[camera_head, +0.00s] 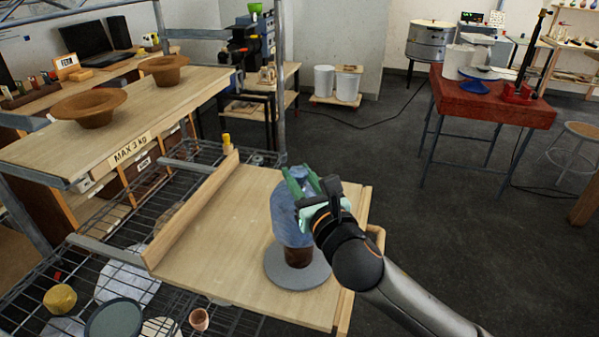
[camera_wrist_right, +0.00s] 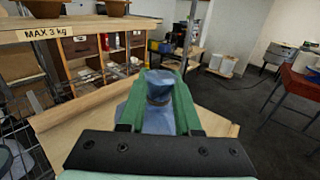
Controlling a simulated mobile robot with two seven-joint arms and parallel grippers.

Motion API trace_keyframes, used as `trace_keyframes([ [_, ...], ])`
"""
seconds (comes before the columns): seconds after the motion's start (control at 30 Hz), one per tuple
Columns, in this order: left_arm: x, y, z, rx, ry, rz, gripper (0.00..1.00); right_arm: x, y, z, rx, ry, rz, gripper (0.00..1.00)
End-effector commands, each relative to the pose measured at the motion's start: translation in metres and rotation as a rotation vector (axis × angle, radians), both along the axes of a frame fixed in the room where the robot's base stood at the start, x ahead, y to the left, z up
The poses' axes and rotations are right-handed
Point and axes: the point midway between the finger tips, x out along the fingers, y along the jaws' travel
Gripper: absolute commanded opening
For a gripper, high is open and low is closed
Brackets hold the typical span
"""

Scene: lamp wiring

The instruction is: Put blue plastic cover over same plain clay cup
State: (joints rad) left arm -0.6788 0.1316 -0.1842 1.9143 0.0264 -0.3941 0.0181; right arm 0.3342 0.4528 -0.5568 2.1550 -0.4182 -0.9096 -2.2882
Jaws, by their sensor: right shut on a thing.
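The blue plastic cover (camera_head: 287,214) hangs upright over a brown clay cup (camera_head: 298,256) in the head view. The cup's lower part shows below the cover, and its upper part is hidden. The cup stands on a round grey disc (camera_head: 285,278) on the wooden pull-out board. My right gripper (camera_head: 300,180) is shut on the cover's gathered top. In the right wrist view the cover (camera_wrist_right: 159,88) sits between the green fingers (camera_wrist_right: 160,95). I cannot tell whether the cover touches the cup. My left gripper is not in view.
The wooden board (camera_head: 215,225) has clear room left of the disc and a raised strip (camera_head: 190,215) along its left side. Two brown bowls (camera_head: 92,107) stand on the shelf at upper left. Wire racks (camera_head: 165,300) with several items lie below. A red table (camera_head: 490,98) stands at right.

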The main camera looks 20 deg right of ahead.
Motion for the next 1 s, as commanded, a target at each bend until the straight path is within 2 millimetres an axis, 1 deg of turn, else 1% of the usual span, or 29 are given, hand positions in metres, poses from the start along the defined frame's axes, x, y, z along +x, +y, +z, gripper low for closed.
trace_keyframes([
  [0.03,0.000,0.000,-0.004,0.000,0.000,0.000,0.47,0.000,0.000,-0.007,-0.001,0.001,0.001,0.00],
  [0.1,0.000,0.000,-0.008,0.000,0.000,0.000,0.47,0.000,0.000,-0.013,-0.002,0.000,0.000,0.00],
  [1.0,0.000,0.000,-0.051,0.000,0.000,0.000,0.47,0.000,0.000,-0.083,-0.001,0.000,0.000,0.00],
])
